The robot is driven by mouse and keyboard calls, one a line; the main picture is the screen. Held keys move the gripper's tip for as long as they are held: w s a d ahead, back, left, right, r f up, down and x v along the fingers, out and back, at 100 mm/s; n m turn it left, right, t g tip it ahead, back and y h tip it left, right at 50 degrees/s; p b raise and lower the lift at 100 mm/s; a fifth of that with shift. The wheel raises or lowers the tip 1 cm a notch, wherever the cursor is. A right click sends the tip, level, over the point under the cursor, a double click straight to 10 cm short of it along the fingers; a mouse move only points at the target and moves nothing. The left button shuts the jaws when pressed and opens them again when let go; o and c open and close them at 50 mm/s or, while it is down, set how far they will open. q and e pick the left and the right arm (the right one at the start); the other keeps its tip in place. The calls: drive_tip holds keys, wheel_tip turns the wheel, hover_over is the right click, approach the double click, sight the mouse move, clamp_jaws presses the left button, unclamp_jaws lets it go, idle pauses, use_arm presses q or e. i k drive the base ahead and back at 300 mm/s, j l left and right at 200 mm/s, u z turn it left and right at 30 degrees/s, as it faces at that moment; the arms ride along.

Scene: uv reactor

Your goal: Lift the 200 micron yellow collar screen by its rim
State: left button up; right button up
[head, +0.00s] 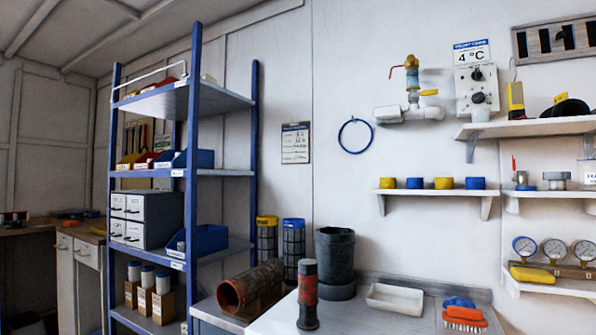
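A dark mesh cylinder with a yellow collar (267,238) stands upright against the back wall, between the blue-post shelf rack and the worktop. A similar mesh cylinder with a blue collar (293,240) stands just to its right. The yellow collar is at the top and its rim is unobstructed. The lower part of the yellow-collared screen is hidden behind a rusty pipe piece. Any micron marking is too small to read. Neither of my grippers shows in the head view.
The rusty pipe (250,288) lies in front of the screens. A red and black upright tool (308,296), a dark bucket (335,258), a white tray (395,299) and a red brush (464,314) are on or by the worktop. The blue-post rack (195,150) stands left.

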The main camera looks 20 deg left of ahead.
sight(267, 236)
drive_tip(key=i+j+u, duration=0.35)
drive_tip(key=i+u, duration=0.4)
drive_tip(key=i+j, duration=0.25)
